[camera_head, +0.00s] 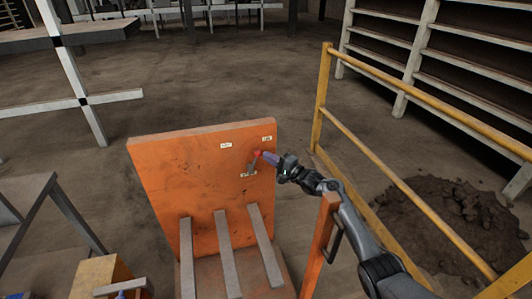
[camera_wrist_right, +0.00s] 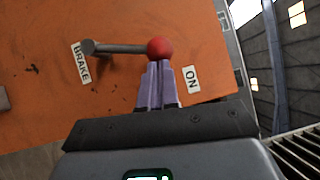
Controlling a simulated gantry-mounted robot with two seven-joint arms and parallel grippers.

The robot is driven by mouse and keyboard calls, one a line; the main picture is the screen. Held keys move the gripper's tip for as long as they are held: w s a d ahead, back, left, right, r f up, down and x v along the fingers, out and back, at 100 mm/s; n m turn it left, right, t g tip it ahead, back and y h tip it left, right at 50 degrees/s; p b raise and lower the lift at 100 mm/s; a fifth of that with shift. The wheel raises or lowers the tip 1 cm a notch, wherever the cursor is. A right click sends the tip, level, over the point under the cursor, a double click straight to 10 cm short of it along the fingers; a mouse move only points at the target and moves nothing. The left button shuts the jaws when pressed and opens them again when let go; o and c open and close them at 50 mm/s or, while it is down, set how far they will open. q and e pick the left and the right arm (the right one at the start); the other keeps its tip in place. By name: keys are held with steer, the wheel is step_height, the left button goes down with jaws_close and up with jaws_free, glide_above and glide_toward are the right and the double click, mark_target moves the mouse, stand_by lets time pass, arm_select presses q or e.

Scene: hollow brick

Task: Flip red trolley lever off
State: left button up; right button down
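The orange trolley (camera_head: 200,180) stands with its upright panel facing me. Its lever has a red ball knob (camera_head: 257,153) near the panel's upper right; the knob also shows in the right wrist view (camera_wrist_right: 160,48). There the grey lever bar (camera_wrist_right: 122,48) runs from a pivot beside the "BRAKE" label (camera_wrist_right: 81,63) to the knob. The "ON" label (camera_wrist_right: 191,79) is right of the fingers. My right gripper (camera_head: 268,157) has its purple fingers (camera_wrist_right: 158,68) together, tips right at the knob; I cannot tell whether they touch. My left gripper is not clearly seen.
A yellow railing (camera_head: 375,162) stands right of the trolley, close to my right arm. Behind it are a dirt pile (camera_head: 460,215) and pale shelves (camera_head: 440,60). A grey table frame (camera_head: 35,200) is at the left. The floor behind the trolley is open.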

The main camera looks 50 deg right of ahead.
steer(key=shift+w+a+r+n+g+p, duration=0.3)
steer(key=shift+r+n+p, duration=0.25)
steer(key=shift+p, duration=0.75)
steer(key=shift+w+a+r+n+g+p, duration=0.15)
steer(key=shift+a+r+n+g+p, duration=0.35)
steer(key=shift+p, duration=0.8)
steer(key=shift+w+a+f+n+h+p, duration=0.25)
steer(key=shift+n+p, duration=0.2)
steer(key=shift+p, duration=0.4)
steer(key=shift+d+r, duration=0.1)
steer(key=shift+s+d, duration=0.2)
steer(key=s+d+r+p, duration=0.1)
steer(key=s+d+p, duration=0.2)
steer(key=s, duration=0.9)
steer(key=shift+s+p, duration=0.15)
steer(key=shift+p, duration=0.7)
